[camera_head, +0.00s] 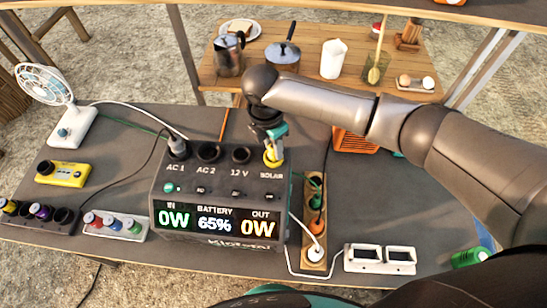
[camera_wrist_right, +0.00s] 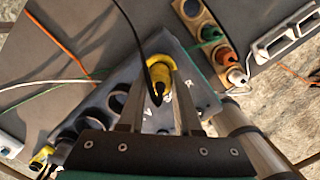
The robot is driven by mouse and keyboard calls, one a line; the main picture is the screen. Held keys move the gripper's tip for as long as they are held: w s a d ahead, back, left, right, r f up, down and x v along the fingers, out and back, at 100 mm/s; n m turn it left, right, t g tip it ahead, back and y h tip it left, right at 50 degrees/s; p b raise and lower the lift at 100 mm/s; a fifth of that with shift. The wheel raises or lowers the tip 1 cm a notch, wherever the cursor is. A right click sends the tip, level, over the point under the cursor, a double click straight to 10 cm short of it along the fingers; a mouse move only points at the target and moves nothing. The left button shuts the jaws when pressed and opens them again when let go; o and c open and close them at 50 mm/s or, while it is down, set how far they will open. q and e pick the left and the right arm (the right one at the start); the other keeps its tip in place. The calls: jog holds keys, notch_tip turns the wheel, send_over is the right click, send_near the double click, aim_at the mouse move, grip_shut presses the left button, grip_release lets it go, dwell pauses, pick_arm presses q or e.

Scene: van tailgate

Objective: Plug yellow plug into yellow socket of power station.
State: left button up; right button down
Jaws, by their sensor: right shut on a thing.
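The dark grey power station (camera_head: 170,195) stands in the middle of the table, with its sockets along the sloped top. The yellow socket (camera_head: 273,160), labelled SOLAR, is the rightmost one. My right gripper (camera_head: 271,141) is directly over it, pointing down. In the right wrist view its fingers are shut on the yellow plug (camera_wrist_right: 158,96), whose black cable rises past the fingers. A yellow curved rim (camera_wrist_right: 160,64) shows just beyond the plug. The plug is at the socket mouth; I cannot tell whether it is seated. My left gripper is not in view.
A plug sits in AC 1 (camera_head: 178,148). A wooden power strip (camera_head: 313,210) lies close to the right. A yellow meter box (camera_head: 62,174) and fan (camera_head: 55,100) are on the left. A low table (camera_head: 215,75) with cookware stands behind.

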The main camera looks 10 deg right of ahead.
jog(key=shift+f, duration=0.1)
jog(key=c, duration=0.5)
grip_release()
jog(key=r, duration=0.5)
jog(key=a+r, duration=0.1)
jog(key=r, duration=0.4)
jog(key=s+r+p, duration=0.1)
jog(key=r, duration=0.4)
jog(key=shift+a+r, duration=0.1)
jog(key=shift+a, duration=0.2)
